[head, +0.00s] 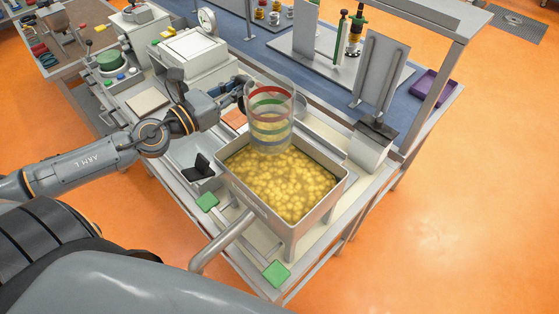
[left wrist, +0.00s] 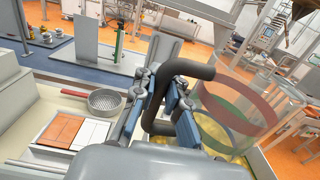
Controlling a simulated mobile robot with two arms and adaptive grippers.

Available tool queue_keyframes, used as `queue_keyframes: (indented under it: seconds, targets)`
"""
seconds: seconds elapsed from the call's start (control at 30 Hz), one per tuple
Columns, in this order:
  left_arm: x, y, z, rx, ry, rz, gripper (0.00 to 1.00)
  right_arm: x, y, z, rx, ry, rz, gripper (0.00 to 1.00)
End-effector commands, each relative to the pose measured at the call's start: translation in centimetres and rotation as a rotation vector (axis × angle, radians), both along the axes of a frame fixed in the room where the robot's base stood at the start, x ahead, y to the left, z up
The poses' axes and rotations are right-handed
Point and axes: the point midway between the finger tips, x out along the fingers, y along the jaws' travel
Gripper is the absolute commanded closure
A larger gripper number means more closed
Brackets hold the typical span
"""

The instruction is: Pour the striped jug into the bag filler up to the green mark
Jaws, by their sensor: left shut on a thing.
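The striped jug (head: 270,118) is clear, with red, green and blue bands, and looks about upright. It is over or partly in a metal tub (head: 318,205) of yellow lumpy material; I cannot tell how deep. My left gripper (head: 239,94) is shut on its dark handle. In the left wrist view, the blue-padded fingers of the gripper (left wrist: 158,108) close on the handle (left wrist: 190,69), with the jug (left wrist: 236,105) to the right. Yellow shows through the jug, so its own contents are unclear. I cannot tell which equipment is the bag filler. My right gripper is out of view.
A machine with a dial (head: 207,19) stands behind my left arm. Upright metal plates (head: 377,70) and a purple tray (head: 433,88) are on the blue bench. A sieve (left wrist: 105,101) lies near orange and white tiles. Open orange floor is at the right.

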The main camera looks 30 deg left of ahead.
Motion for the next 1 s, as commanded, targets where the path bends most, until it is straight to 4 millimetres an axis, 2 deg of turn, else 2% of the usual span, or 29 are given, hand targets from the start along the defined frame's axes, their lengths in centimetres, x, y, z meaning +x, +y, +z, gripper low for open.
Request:
queue_keyframes:
  seconds: [0.47, 0.8, 1.0]
  targets:
    - [0.0, -0.1, -0.2, -0.015, 0.014, 0.0, 1.0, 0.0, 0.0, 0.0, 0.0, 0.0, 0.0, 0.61]
    - [-0.1, -0.1, 2.4, -0.012, 0.014, -0.001, 1.0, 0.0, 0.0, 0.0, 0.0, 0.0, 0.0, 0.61]
    - [-0.1, -0.1, 2.8, -0.014, 0.014, 0.0, 1.0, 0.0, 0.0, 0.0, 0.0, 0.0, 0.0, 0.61]
